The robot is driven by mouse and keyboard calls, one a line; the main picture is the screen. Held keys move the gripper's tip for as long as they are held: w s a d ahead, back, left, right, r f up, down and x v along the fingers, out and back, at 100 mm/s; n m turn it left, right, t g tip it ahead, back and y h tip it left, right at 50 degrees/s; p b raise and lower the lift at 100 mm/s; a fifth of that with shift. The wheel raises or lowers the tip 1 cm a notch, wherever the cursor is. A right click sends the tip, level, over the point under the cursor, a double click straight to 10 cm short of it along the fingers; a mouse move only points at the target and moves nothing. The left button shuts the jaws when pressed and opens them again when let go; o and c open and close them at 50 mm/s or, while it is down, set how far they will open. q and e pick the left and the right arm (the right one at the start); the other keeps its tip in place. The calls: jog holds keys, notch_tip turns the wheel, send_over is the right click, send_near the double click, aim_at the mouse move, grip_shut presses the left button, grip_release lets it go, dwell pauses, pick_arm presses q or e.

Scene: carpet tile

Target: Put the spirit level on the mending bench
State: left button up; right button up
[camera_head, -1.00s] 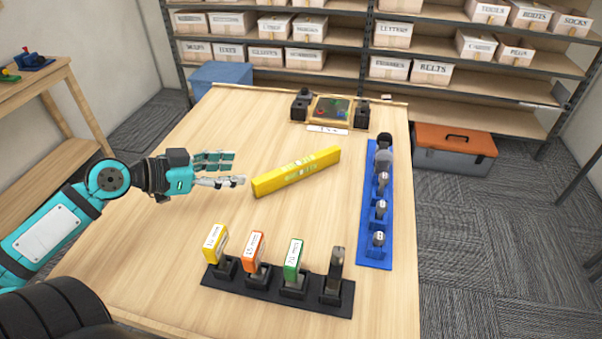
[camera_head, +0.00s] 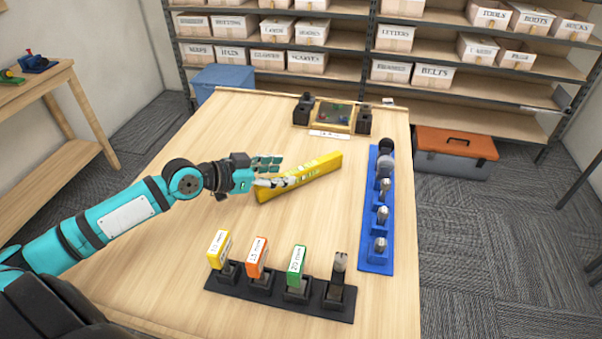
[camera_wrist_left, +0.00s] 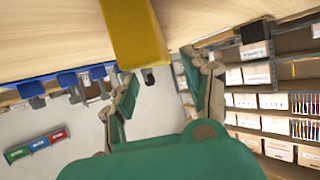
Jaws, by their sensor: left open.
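The yellow spirit level (camera_head: 318,172) lies slanted in the middle of the wooden table (camera_head: 190,262), its right end farther back. My left gripper (camera_head: 280,172) is open at the level's left half, and its fingers hide part of it. In the left wrist view, the yellow level (camera_wrist_left: 135,32) shows above and between the spread fingers of my left gripper (camera_wrist_left: 162,92), with no clear grip on it. A wooden bench (camera_head: 45,105) stands at the left; I cannot tell whether it is the mending bench. My right gripper is not in view.
A black rack (camera_head: 280,298) with coloured blocks stands at the table's front. A blue rack (camera_head: 376,255) of tools runs along the right side. A dark-ended tray (camera_head: 333,113) sits at the back. A toolbox (camera_head: 455,152) is on the floor. Small objects (camera_head: 38,64) lie on the left bench.

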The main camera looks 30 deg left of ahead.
aim_at(299, 169)
pick_arm(q)
jog(key=shift+w+d, duration=0.2)
jog(key=shift+w, duration=0.15)
jog(key=p+x, duration=0.2)
jog(key=x, duration=0.2)
jog(key=shift+w+d+f, duration=0.1)
jog(key=shift+w, duration=0.3)
grip_shut()
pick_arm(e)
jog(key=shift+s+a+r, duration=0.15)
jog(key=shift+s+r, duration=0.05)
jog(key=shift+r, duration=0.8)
